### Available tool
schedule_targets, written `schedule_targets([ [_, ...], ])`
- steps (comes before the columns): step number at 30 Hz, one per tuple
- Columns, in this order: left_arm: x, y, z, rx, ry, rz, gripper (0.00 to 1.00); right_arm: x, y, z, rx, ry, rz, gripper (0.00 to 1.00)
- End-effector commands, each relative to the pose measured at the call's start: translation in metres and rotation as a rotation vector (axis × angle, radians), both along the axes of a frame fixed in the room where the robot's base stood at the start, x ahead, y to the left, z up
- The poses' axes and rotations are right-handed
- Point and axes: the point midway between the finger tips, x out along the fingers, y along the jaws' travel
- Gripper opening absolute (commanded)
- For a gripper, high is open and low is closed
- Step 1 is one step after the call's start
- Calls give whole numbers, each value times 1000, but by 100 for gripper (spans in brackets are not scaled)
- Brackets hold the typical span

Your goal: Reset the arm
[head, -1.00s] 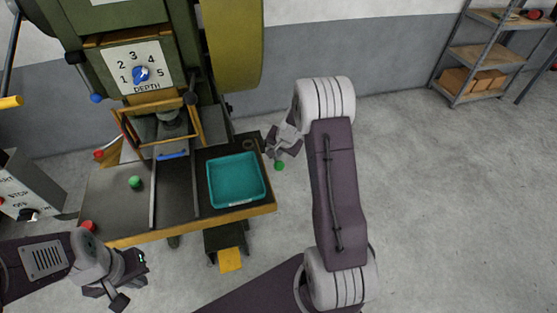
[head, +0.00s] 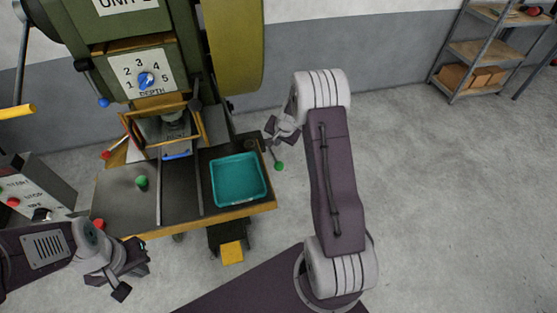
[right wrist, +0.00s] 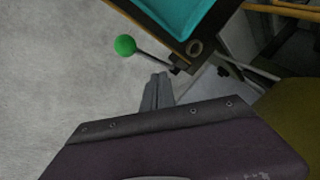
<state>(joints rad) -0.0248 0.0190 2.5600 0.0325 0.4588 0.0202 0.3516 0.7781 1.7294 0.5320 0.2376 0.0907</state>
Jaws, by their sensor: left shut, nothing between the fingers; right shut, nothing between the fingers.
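My left gripper (head: 132,268) is low at the left in the head view, in front of the machine table's near left corner. It is shut and empty. My right gripper (head: 272,134) is beyond the table's right edge, near a green-knobbed lever (head: 279,165). In the right wrist view its fingers (right wrist: 160,85) are together with nothing between them, pointing toward the lever's base. The green knob (right wrist: 125,45) is to their upper left, apart from them. No copper coil shows clearly.
A green press (head: 140,60) with a depth dial stands behind its dark table (head: 120,205). A teal tray (head: 238,203) lies on the table's right side. A control box (head: 40,185) is at the left. Shelves (head: 480,55) stand far right. Floor at the right is clear.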

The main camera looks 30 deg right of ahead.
Motion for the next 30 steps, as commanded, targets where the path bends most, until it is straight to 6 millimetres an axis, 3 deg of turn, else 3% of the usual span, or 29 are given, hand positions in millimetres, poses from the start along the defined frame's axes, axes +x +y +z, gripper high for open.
schedule_targets([
  [18, 0, 0, 0, 0, 0, 0, 0, 2, 6, 2, 0, -3, 13, 0],
  [20, 0, 0, 0, 0, 0, 0, 0, 11, 15, 16, -10, -31, 36, 0],
  [23, 0, 0, 0, 0, 0, 0, 0, 24, 50, 63, -35, -100, 113, 0],
  [24, 0, 0, 0, 0, 0, 0, 0, 16, 73, 83, -49, -113, 172, 0],
  [26, 0, 0, 0, 0, 0, 0, 0, -11, 108, 104, -74, -102, 286, 0],
  [27, 0, 0, 0, 0, 0, 0, 0, -35, 128, 112, -93, -82, 369, 0],
  [30, 0, 0, 0, 0, 0, 0, 0, -110, 161, 113, -145, 8, 576, 0],
])
